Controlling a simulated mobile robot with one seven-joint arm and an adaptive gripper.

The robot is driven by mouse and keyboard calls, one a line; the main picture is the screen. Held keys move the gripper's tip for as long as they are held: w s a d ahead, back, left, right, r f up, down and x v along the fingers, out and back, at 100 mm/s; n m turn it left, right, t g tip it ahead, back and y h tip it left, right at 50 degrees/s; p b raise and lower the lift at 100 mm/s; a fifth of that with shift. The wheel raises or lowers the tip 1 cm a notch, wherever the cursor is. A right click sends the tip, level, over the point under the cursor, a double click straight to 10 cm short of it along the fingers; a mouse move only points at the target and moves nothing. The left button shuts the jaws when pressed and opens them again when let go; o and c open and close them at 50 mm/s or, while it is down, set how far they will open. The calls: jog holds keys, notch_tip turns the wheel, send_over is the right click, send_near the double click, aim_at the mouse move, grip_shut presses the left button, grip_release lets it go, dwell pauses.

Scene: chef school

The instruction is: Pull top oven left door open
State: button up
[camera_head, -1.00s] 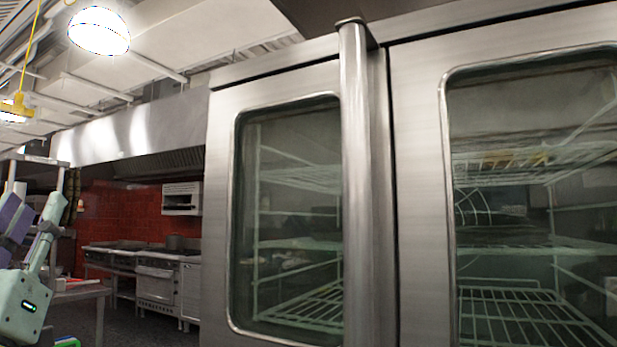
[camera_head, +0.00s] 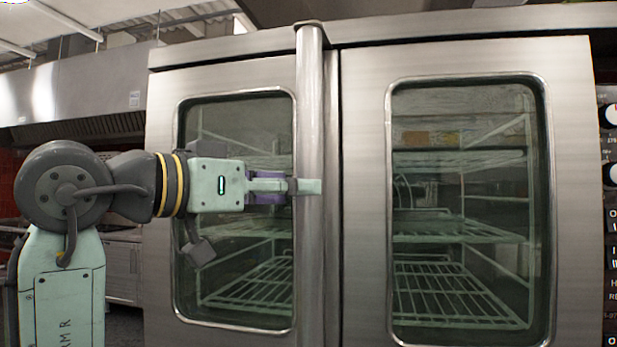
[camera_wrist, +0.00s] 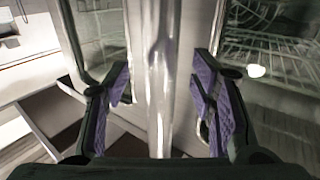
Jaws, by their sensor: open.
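The top oven's left door (camera_head: 165,200) is a steel frame around a glass window, and it looks shut. A thick vertical steel bar handle (camera_head: 310,250) runs along its right edge. My gripper (camera_head: 308,187) reaches in from the left at the bar's upper middle. In the wrist view the bar handle (camera_wrist: 152,75) passes between the two purple-padded fingers of my gripper (camera_wrist: 160,105). The fingers stand apart, with a visible gap on each side of the bar. The far finger is partly hidden behind the bar in the head view.
The oven's right door (camera_head: 365,200) is beside the bar and looks shut. Wire racks (camera_head: 450,290) show through the glass. A control panel with knobs (camera_head: 610,175) is at the far right. A steel hood (camera_head: 70,95) hangs at the back left.

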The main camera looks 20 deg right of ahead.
jog(key=shift+p+x, duration=0.5)
jog(key=shift+x, duration=1.8)
jog(key=shift+a, duration=0.1)
grip_shut()
